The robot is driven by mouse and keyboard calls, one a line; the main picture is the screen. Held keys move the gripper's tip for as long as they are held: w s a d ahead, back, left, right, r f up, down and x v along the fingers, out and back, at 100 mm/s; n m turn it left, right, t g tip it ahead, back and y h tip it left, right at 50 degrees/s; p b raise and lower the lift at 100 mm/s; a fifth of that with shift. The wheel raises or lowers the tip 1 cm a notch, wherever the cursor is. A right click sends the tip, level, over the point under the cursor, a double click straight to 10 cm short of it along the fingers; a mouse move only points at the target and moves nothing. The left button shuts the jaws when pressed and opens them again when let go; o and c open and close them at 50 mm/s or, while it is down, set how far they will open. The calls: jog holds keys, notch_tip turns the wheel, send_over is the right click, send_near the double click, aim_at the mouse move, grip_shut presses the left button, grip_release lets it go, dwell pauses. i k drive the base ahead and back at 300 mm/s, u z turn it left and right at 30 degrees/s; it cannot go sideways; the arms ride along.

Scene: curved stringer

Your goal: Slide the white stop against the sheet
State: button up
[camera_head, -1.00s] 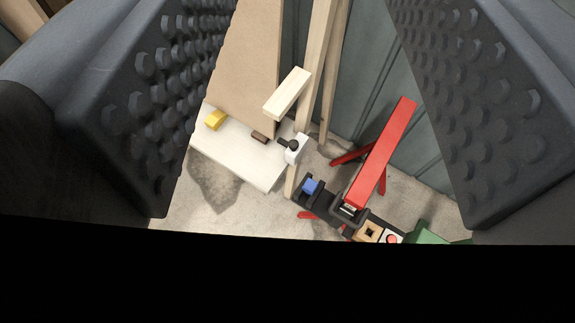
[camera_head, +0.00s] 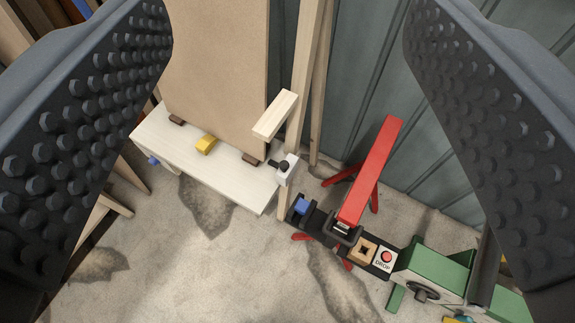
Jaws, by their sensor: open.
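The white stop (camera_head: 288,169) is a small white block with a black knob on its left side. It sits against a wooden upright at the right end of the pale bench top. The sheet (camera_head: 218,70) is a tall brown board standing on the bench, left of the stop. A narrow gap shows between the sheet's lower right edge and the stop. My gripper (camera_head: 288,100) is open and empty, with one dark studded finger at each side of the view. The stop lies between the fingers in the picture, farther off and untouched.
A pale wood block (camera_head: 275,115) juts out above the stop. A red trestle (camera_head: 370,172), a black rail with a red DROP button (camera_head: 386,257) and a green machine (camera_head: 432,268) stand right.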

aim_at(287, 167)
jog(key=k, duration=1.25)
jog(key=u, duration=0.55)
jog(key=i, duration=1.5)
jog(key=z, duration=0.4)
